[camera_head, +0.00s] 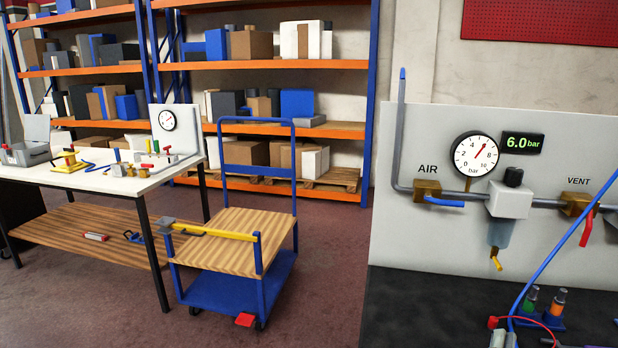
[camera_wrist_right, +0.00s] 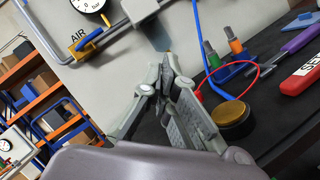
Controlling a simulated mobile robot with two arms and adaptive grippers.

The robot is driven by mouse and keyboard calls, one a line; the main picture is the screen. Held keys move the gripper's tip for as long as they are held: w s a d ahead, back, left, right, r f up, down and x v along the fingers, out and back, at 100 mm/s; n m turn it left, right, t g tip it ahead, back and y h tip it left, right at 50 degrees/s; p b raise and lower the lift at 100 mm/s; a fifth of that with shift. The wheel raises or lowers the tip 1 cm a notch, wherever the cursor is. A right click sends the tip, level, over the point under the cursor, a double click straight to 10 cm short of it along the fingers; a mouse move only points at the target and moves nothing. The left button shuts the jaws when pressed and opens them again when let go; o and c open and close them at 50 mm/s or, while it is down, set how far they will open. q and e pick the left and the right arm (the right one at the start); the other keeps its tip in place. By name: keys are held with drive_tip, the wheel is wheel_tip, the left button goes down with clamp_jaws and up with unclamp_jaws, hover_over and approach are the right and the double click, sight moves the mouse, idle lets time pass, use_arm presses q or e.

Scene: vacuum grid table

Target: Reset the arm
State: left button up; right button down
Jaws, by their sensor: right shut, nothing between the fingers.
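My right gripper (camera_wrist_right: 165,80) fills the middle of the right wrist view. Its grey fingers are shut with nothing between them. In that view it lies in front of the white panel (camera_wrist_right: 120,50) and the dark bench top (camera_wrist_right: 152,134).
The panel holds a gauge (camera_head: 475,156), a blue AIR lever (camera_head: 444,202) and a red VENT lever (camera_head: 586,232). A blue hose (camera_head: 548,262) and a blue tool holder (camera_head: 541,321) are at lower right. A trolley (camera_head: 232,236) and a white table (camera_head: 100,181) stand left. Open floor lies between.

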drive_tip(key=s+f+m+g+y, duration=0.3)
drive_tip(key=s+f+m+g, duration=0.5)
drive_tip(key=s+f+m, duration=0.4)
drive_tip(key=s+a+f+m+g+y, duration=0.3)
drive_tip(key=s+a+f+y, duration=0.1)
drive_tip(key=s+a, duration=0.25)
drive_tip(key=s+a+f+m+g+y, duration=0.35)
drive_tip(key=s+a+y, duration=0.2)
drive_tip(key=a, duration=0.25)
wheel_tip(320, 180, down, 25)
drive_tip(key=s, duration=0.2)
drive_tip(key=s+d+f+n+g, duration=0.1)
drive_tip(key=s+d+f+g, duration=0.1)
drive_tip(key=s+f, duration=1.5)
drive_tip(key=shift+s+d+f+h, duration=0.2)
drive_tip(key=shift+d+f+h, duration=0.1)
drive_tip(key=shift+f+h, duration=0.05)
